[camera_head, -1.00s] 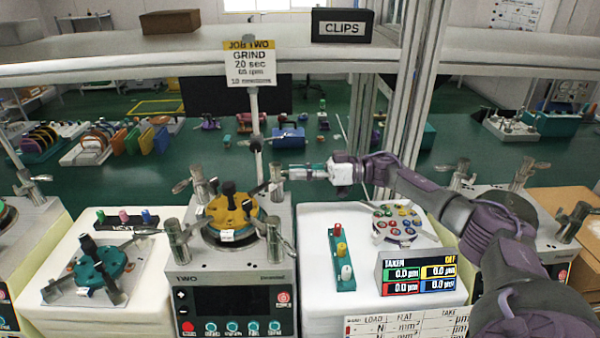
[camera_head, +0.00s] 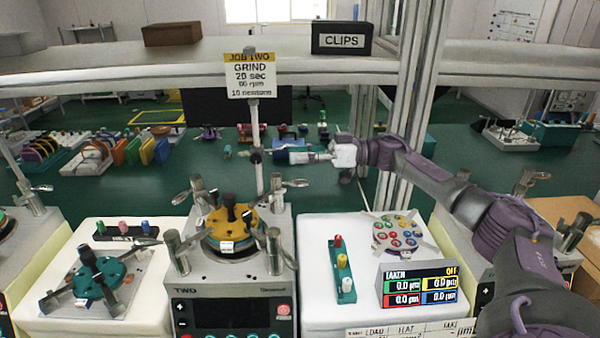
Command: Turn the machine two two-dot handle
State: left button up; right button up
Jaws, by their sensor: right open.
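Machine two (camera_head: 228,289), marked TWO, stands at the centre with a yellow disc (camera_head: 233,229) on its round plate. Clamp posts with lever handles stand around the plate. The back right post (camera_head: 277,191) has its lever (camera_head: 295,183) pointing right. The back left post (camera_head: 198,190) and the front posts (camera_head: 177,252) (camera_head: 274,251) also show. Dots on the handles are too small to make out. My right gripper (camera_head: 290,154) is open and empty, pointing left above and beyond the back right lever, apart from it. My left gripper is out of view.
The sign pole (camera_head: 254,150) rises behind the machine, close to my right gripper. A shelf (camera_head: 130,64) crosses above. A teal fixture (camera_head: 97,277) is at left; a score box (camera_head: 420,286) and round plate (camera_head: 398,232) are at right.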

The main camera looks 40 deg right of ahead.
aim_at(272, 241)
jog(key=k, duration=2)
